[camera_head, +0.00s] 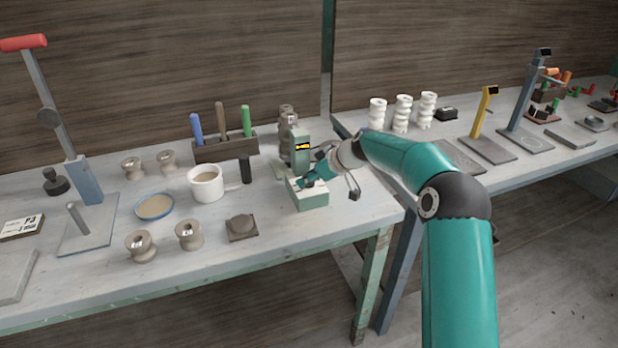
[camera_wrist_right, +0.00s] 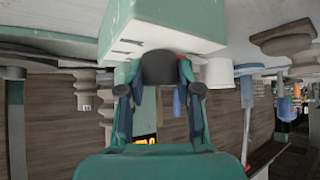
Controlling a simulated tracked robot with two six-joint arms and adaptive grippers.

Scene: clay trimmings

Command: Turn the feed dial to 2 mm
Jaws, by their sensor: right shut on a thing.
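A pale green machine (camera_head: 310,199) stands near the right end of the left bench, with a small lit yellow display on its column (camera_head: 301,147). My right gripper (camera_head: 312,182) reaches it from the right. In the right wrist view the machine's pale body (camera_wrist_right: 165,22) is at the top, and the dark round feed dial (camera_wrist_right: 160,66) sticks out from it. My right gripper's two fingers (camera_wrist_right: 160,80) are on either side of the dial, shut on it. The dial's scale is too small to read, and in the head view the gripper hides the dial. My left gripper is not in view.
Left of the machine are a tool rack (camera_head: 226,149) with several handles, a white mug (camera_head: 206,184), a blue-rimmed dish (camera_head: 155,207) and several clay spools (camera_head: 141,246). A small dark block (camera_head: 242,228) lies in front. A second bench stands beyond a gap at right.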

